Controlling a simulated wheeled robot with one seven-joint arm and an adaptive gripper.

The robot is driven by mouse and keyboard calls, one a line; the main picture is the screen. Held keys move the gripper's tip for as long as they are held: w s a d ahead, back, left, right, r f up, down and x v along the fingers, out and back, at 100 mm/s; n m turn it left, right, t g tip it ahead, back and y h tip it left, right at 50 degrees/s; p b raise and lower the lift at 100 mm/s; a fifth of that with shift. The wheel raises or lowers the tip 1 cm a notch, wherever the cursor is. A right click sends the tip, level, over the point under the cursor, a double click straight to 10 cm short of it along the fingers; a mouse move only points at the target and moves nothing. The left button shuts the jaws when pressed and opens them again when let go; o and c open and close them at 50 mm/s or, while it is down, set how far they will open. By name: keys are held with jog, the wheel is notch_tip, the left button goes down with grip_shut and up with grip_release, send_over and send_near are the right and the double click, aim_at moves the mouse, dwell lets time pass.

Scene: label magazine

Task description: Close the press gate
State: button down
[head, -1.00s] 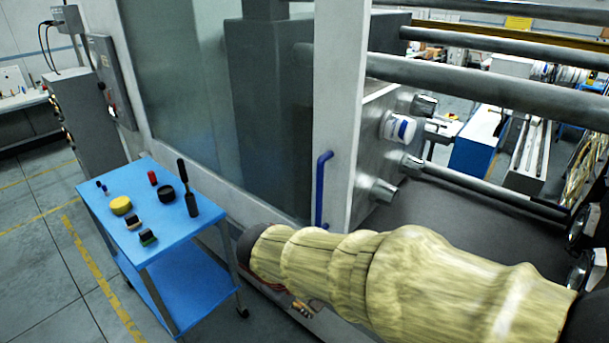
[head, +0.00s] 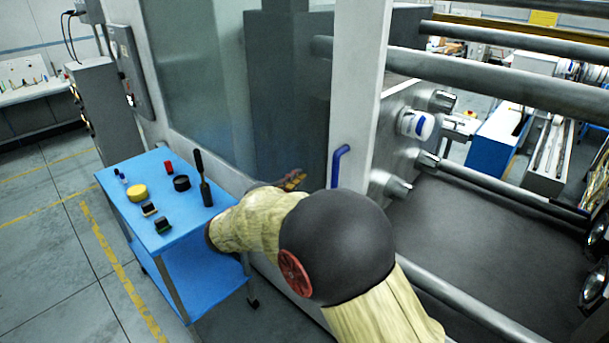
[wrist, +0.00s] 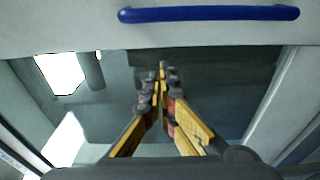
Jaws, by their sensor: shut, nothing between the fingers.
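The press gate is a tall panel with a light grey frame (head: 357,85) and a glass pane (head: 195,80). Its blue handle (head: 337,165) is upright on the frame in the head view, its lower part hidden by my arm. In the wrist view the handle (wrist: 208,14) crosses the top of the picture. My gripper (head: 293,179) is beside the glass, left of the handle and apart from it. In the wrist view my gripper (wrist: 162,72) has its fingertips together, with nothing between them, and points at the pane below the handle.
Steel tie bars (head: 500,80) and the machine's bolted plate (head: 400,140) are to the right of the frame.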

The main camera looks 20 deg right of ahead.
jog(key=d, duration=0.8)
jog(key=shift+w+d+b, duration=0.15)
jog(key=shift+b, duration=0.3)
jog(key=shift+f, duration=0.1)
